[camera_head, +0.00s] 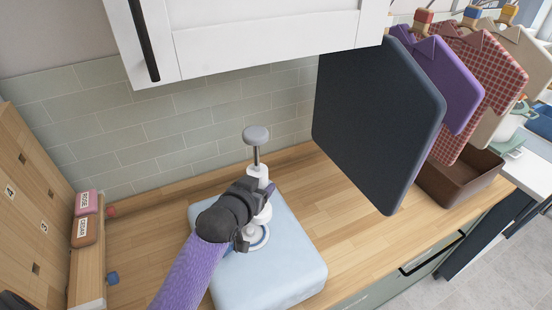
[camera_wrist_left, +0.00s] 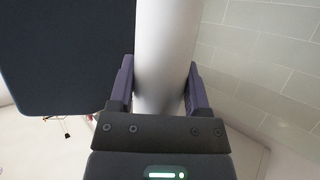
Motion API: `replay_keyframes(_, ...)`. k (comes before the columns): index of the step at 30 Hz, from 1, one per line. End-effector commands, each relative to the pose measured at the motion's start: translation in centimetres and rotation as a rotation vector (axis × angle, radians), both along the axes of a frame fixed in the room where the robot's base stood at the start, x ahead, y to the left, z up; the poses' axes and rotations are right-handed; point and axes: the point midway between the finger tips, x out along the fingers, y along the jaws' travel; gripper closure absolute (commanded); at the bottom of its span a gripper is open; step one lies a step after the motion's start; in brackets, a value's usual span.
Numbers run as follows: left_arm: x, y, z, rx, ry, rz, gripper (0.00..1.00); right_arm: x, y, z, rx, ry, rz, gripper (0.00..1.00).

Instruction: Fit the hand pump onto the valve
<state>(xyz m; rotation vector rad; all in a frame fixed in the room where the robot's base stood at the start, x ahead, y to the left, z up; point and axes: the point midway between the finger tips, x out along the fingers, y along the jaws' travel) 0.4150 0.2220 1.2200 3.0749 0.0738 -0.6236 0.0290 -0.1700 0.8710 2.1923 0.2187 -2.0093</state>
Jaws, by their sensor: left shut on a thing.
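The hand pump (camera_head: 262,172) is white with a grey shaft and a grey knob handle on top, and it stands roughly upright. My left gripper (camera_head: 256,190) is shut around its white barrel, which also fills the space between my fingers in the left wrist view (camera_wrist_left: 166,50). The valve (camera_head: 258,240) is a pale ring on the top of a light blue cushion-like bag (camera_head: 290,272). The pump's lower end is over the valve. My gripper partly hides this spot, so I cannot tell whether they are joined. My right gripper is not in view.
A white cabinet (camera_head: 250,40) overhangs the back. A wooden board (camera_head: 35,200) and rose and cedar blocks stand left. The wooden counter (camera_head: 345,215) right of the bag is clear.

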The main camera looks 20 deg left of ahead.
Motion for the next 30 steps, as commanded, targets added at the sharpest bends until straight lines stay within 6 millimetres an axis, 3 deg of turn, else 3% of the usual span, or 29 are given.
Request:
replay_keyframes(1,-0.5,0.9,1.4,0.0,0.002,0.011,1.0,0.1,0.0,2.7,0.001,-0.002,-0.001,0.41)
replay_keyframes(7,-1.4,2.5,0.6,-0.006,-0.007,0.032,1.0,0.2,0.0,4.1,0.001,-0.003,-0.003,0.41)
replay_keyframes(14,-1.5,2.5,-0.8,-0.006,-0.01,0.033,1.0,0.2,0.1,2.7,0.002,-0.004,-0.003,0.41)
replay_keyframes(24,-1.5,2.5,-3.9,-0.007,-0.01,0.032,1.0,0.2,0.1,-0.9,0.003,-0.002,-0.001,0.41)
replay_keyframes(30,-1.5,2.5,-4.5,-0.007,-0.01,0.032,1.0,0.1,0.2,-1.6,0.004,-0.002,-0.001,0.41)
